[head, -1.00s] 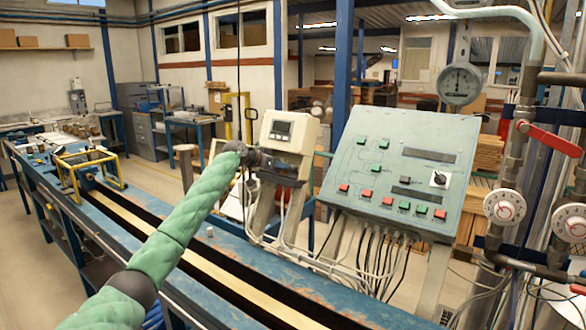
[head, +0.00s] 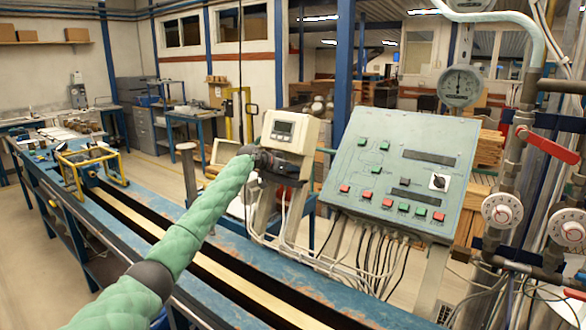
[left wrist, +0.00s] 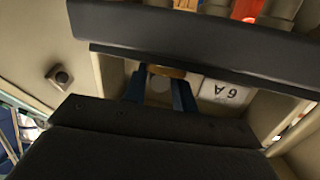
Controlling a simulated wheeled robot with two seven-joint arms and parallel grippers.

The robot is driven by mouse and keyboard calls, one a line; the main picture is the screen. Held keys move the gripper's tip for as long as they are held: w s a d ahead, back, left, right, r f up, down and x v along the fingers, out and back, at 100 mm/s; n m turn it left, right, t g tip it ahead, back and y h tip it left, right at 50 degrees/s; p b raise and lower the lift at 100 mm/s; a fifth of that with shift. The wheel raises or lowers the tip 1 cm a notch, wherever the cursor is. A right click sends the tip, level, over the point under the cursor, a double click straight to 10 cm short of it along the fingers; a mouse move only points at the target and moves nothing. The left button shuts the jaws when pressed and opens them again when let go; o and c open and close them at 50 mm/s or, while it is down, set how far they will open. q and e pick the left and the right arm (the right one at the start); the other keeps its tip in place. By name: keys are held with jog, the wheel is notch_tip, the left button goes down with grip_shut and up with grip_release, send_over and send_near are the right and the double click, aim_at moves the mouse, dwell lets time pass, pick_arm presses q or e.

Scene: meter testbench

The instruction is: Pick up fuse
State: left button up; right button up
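In the left wrist view, a pale, round-ended piece with a brass-coloured band, apparently the fuse (left wrist: 159,84), sits between two blue prongs in a pale recess. A white label (left wrist: 222,92) marked "6 A" shows upside down beside it. My left gripper (left wrist: 165,95) is open; its two dark fingers lie above and below the recess, with a gap between them. They partly cover the recess, and whether they touch the fuse cannot be told. In the head view my left gripper (head: 284,168) is at the front of the beige meter box (head: 290,131). The fuse is hidden there. My right gripper is not in view.
A sloped green control panel (head: 403,170) with buttons stands right of the meter box, cables hanging below. A blue bench (head: 225,248) with rails runs under my left arm. A yellow frame (head: 92,166) stands at its far left. Pipes and a red valve lever (head: 547,141) are at right.

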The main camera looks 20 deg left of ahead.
pick_arm(q)
grip_shut()
jog(key=shift+r, duration=0.15)
